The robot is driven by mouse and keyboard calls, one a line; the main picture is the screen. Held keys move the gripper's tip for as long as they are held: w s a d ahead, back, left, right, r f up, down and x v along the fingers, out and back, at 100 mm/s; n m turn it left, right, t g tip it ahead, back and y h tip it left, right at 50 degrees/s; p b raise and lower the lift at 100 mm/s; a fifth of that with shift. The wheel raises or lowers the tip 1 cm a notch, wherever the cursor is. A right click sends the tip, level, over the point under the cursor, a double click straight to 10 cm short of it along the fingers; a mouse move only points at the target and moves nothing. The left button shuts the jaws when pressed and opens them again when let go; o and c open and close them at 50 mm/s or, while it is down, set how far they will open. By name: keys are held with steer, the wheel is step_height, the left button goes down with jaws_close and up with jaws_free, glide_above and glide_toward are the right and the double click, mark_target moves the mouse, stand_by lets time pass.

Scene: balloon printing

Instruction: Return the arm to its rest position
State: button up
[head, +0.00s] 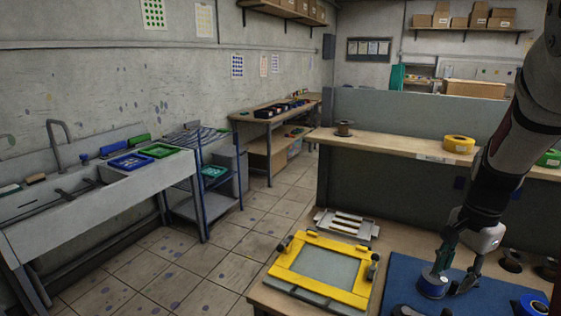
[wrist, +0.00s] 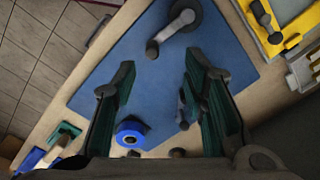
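My gripper (head: 452,270) hangs low over the blue mat (head: 400,275) on the right side of the table. In the wrist view my gripper (wrist: 158,80) shows its two dark green finger pads spread apart, with nothing clearly held between them. My arm (head: 510,150) reaches down from the upper right. A rest position is not marked in either view.
A yellow frame (head: 282,263) lies left of the mat. A blue roll (wrist: 132,132) lies near the mat's edge, and a dark disc with a handle (wrist: 182,16) lies on the mat. A raised shelf (head: 400,147) with a yellow roll (head: 458,144) stands behind.

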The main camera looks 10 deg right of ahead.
steer(key=s+a+r+n+t, duration=0.3)
steer(key=a+r+n, duration=0.4)
steer(key=a+r, duration=0.5)
steer(key=s+a+r+n+t, duration=0.2)
steer(key=s+a+r+n, duration=0.1)
steer(key=s+a+n, duration=0.5)
steer(key=s+a, duration=0.2)
steer(key=shift+a+n, duration=0.4)
steer(key=shift+r, duration=0.1)
